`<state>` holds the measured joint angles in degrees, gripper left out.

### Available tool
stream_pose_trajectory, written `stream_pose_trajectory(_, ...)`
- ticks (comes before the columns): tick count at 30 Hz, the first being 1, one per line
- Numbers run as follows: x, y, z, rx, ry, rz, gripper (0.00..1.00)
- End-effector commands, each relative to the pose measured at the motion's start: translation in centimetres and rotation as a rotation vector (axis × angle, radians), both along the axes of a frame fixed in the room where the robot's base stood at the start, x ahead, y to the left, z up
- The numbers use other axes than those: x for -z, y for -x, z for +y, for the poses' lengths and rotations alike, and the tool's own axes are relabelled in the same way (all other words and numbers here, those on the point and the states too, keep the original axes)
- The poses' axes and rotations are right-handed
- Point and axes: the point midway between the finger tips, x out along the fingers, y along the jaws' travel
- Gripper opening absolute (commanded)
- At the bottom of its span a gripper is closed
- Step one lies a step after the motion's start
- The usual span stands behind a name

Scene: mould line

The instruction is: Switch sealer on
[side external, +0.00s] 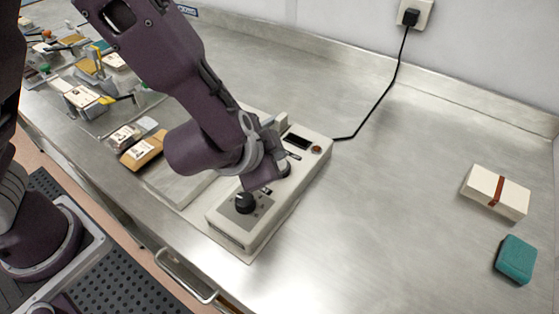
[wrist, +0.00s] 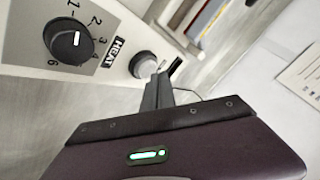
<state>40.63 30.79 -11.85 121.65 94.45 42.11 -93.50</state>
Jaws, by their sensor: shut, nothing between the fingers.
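The sealer (side external: 232,231) is a long pale box on the steel bench, with a black knob (side external: 245,202) at its near end. A dark display (side external: 298,141) and a small orange-brown round part (side external: 316,149) sit at its far end. In the wrist view the black knob (wrist: 69,40) has a number scale and a HEAT label (wrist: 115,52). My gripper (wrist: 160,76) is shut and empty, its fingertips close to a grey round part (wrist: 143,64) and a small dark slot-like part (wrist: 176,70). Contact cannot be told. In the side view my gripper hides the panel's middle.
A black cord (side external: 385,95) runs from the sealer's far end to a wall socket (side external: 411,14). A white box with a brown band (side external: 497,191) and a teal block (side external: 516,259) lie at right. Soap-like blocks and tools crowd the left.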

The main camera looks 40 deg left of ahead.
Motion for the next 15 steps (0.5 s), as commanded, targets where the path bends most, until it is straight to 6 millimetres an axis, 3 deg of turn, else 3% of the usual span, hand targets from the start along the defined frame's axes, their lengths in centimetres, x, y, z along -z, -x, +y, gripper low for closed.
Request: stream_pose_trajectory(15,0.5,0.04,0.0,0.0,-0.001,0.001,0.0)
